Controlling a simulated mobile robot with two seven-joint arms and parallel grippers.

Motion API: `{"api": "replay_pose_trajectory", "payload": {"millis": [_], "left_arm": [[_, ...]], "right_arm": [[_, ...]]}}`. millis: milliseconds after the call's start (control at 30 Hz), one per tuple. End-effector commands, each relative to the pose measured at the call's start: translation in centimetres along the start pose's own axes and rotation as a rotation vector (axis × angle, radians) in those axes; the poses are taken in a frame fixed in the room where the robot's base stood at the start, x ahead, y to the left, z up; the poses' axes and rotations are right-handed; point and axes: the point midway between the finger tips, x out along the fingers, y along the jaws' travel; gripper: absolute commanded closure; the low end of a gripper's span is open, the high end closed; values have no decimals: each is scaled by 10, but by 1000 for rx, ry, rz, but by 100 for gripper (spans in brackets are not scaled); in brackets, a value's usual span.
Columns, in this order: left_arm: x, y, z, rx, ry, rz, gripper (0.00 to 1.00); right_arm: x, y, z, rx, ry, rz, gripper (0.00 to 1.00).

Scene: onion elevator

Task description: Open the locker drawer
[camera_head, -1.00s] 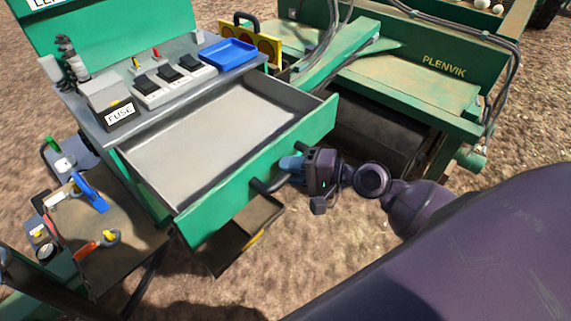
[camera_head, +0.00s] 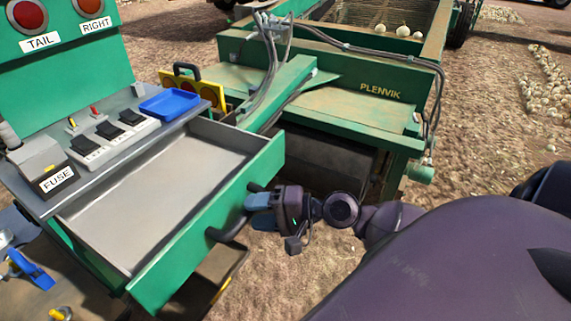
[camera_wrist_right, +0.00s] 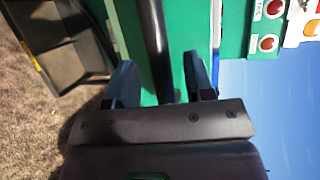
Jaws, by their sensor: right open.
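The green locker drawer (camera_head: 190,262) is pulled out, and its grey inside looks empty. A dark bar handle (camera_head: 231,229) stands on its green front. My right gripper (camera_head: 258,211) is at the drawer front, with its blue fingers around the handle region. In the right wrist view, the two blue fingers of my right gripper (camera_wrist_right: 163,85) are apart, with the dark handle (camera_wrist_right: 155,45) running between them. Whether a finger touches the handle cannot be told. My left gripper is not in view.
Above the drawer are a blue tray (camera_head: 169,103), several black switches (camera_head: 108,130) and a fuse box (camera_head: 45,165). The green PLENVIK machine (camera_head: 345,110) stands behind my right arm. A small open bin (camera_wrist_right: 60,45) shows below the drawer in the right wrist view. Bare ground lies at the right.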

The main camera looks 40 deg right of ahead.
Motion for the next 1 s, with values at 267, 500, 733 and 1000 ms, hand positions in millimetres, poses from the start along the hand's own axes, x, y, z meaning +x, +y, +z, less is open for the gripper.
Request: {"api": "replay_pose_trajectory", "payload": {"millis": [267,500,733,1000], "left_arm": [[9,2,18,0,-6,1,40],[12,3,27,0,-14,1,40],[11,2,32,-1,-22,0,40],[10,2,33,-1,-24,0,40]], "right_arm": [[-49,4,0,1,1,5,52],[-74,2,0,1,1,1,52],[-82,0,0,0,0,0,52],[-82,0,0,0,0,0,52]]}}
